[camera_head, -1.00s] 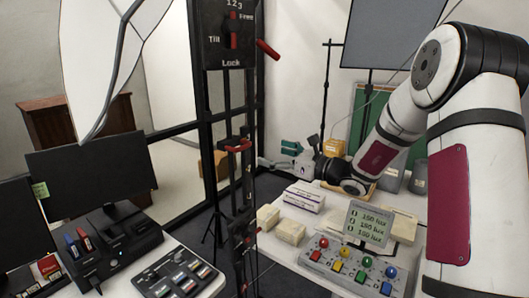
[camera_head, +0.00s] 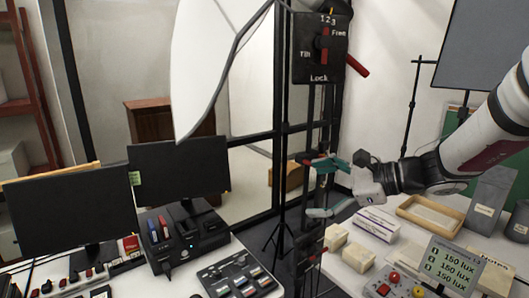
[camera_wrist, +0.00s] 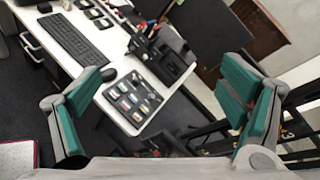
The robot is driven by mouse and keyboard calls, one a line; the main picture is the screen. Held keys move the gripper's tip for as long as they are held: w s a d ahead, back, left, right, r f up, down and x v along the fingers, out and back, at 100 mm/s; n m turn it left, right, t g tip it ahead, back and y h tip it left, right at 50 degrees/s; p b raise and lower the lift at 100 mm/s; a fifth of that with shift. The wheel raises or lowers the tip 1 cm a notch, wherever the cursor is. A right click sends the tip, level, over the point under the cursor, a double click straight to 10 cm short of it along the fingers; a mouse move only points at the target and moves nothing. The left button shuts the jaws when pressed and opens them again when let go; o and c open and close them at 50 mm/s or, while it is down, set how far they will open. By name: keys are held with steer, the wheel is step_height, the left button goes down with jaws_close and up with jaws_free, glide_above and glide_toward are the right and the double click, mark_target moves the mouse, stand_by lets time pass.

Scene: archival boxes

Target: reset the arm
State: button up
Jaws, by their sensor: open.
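My gripper (camera_head: 328,187) is open and empty in the head view, with its teal-padded fingers spread apart and pointing left. My arm (camera_head: 490,130) reaches in from the right edge, and the gripper is above the white table's back-left side, near the black upright stand in the picture. In the wrist view the two fingers of my gripper (camera_wrist: 165,85) are wide apart, with a desk seen far beyond them and nothing between the pads.
Small cream boxes (camera_head: 357,257), a white box (camera_head: 377,223), a wooden tray (camera_head: 402,211) and grey boxes (camera_head: 488,197) stand on the right table. A black stand (camera_head: 319,50), a white light panel (camera_head: 215,60) and monitors (camera_head: 180,170) are left of the arm.

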steer(key=s+a+n+g+h, duration=0.2)
steer(key=s+n+g+h, duration=0.3)
steer(key=s+n, duration=0.85)
steer(key=s+d+n+t+h, duration=0.3)
steer(key=s+d+h, duration=0.3)
steer(key=s+d, duration=0.3)
steer(key=s+n, duration=0.1)
steer(key=s, duration=0.2)
steer(key=shift+s+r+t+h, duration=0.25)
steer(key=shift+r+t+h, duration=0.05)
steer(key=shift+t+h, duration=0.1)
steer(key=shift+a, duration=0.1)
